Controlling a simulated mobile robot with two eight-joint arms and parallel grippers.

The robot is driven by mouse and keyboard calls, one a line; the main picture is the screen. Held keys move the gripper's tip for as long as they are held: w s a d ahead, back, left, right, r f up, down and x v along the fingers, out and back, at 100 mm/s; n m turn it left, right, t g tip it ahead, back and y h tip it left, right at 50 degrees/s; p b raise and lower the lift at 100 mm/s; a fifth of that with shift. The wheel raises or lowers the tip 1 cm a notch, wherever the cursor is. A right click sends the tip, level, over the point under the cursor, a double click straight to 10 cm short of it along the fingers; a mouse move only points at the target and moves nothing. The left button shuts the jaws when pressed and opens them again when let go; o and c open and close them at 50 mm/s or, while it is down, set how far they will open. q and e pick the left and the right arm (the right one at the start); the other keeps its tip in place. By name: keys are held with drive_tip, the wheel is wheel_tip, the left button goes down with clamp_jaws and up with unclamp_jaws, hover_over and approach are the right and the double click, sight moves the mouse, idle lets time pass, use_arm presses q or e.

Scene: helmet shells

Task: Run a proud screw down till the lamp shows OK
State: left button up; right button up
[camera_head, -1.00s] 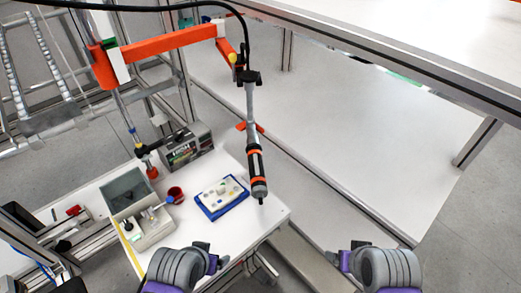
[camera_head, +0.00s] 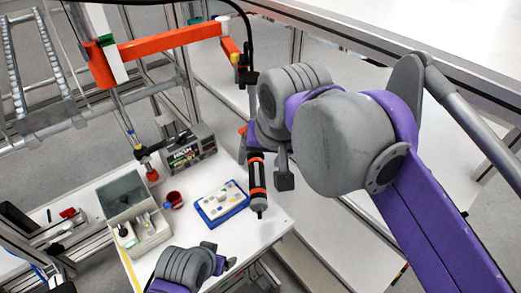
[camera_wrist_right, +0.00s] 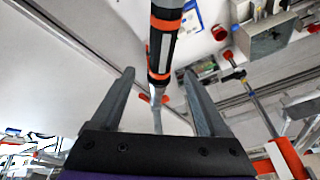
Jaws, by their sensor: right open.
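A black and orange screwdriver (camera_head: 257,185) hangs tip down from an orange arm, above the table's right edge. My right gripper (camera_head: 268,160) is at its upper part. In the right wrist view the jaws (camera_wrist_right: 158,75) are apart, with the screwdriver (camera_wrist_right: 164,45) passing between or just beyond them; I see no grip. A pale plate with small screw-like spots (camera_head: 221,203) lies in a blue tray (camera_head: 208,222); which screw is proud is too small to tell. My left gripper (camera_head: 220,256) is low at the table's front, its jaws unclear. No lamp can be made out clearly.
A grey control box (camera_head: 190,150) stands at the table's back. A red cup (camera_head: 174,199) and a grey bin (camera_head: 122,190) with small parts are left of the tray. The orange support arm (camera_head: 170,42) spans above.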

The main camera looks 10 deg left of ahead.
drive_tip(key=x, duration=0.9)
drive_tip(key=shift+w+b, duration=0.1)
drive_tip(key=shift+b, duration=0.2)
clamp_jaws()
idle(0.5)
idle(0.4)
drive_tip(key=c, duration=0.8)
unclamp_jaws()
clamp_jaws()
